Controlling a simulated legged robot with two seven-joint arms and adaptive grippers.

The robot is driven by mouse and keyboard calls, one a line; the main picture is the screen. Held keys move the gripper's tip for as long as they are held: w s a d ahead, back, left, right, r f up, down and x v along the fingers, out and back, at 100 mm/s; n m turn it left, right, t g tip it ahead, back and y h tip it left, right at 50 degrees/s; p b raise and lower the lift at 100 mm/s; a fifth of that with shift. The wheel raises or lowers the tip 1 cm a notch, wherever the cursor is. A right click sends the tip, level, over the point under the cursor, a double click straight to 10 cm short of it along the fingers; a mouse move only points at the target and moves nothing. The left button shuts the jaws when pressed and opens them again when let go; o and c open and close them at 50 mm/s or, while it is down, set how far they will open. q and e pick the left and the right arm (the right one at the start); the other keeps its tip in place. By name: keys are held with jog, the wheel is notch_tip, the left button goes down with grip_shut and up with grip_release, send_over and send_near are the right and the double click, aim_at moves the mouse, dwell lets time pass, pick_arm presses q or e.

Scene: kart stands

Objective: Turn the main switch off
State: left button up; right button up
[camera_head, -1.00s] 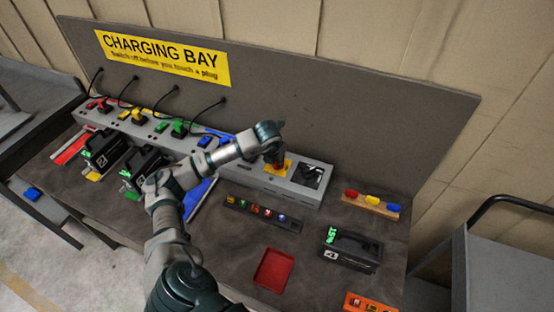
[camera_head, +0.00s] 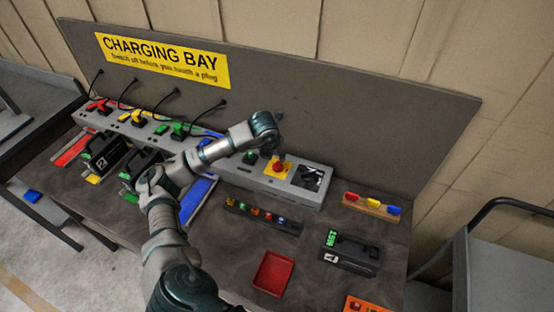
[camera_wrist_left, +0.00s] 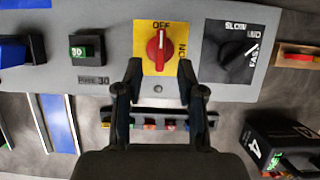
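The main switch is a red rotary knob (camera_head: 279,168) on a yellow plate (camera_head: 269,173), set in the long grey panel. In the left wrist view, the red knob (camera_wrist_left: 160,50) shows whole, with OFF printed above and ON at its right. Its pale mark points roughly up, toward OFF. My left gripper (camera_head: 280,152) is near the knob in the head view. In the left wrist view, its fingers (camera_wrist_left: 160,76) are open and apart, below the knob, with nothing between them. My right gripper is in neither view.
A black SLOW/FAST dial (camera_wrist_left: 236,50) sits right of the switch, and a green rocker (camera_wrist_left: 83,51) sits left. Colored plugs with cables line the panel's left. A black battery (camera_head: 351,251), a red tray (camera_head: 272,273) and an indicator strip (camera_head: 262,217) lie in front.

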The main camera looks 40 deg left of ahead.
pick_arm(q)
jog(key=v, duration=0.5)
jog(key=shift+s+r, duration=0.1)
jog(key=shift+r, duration=0.3)
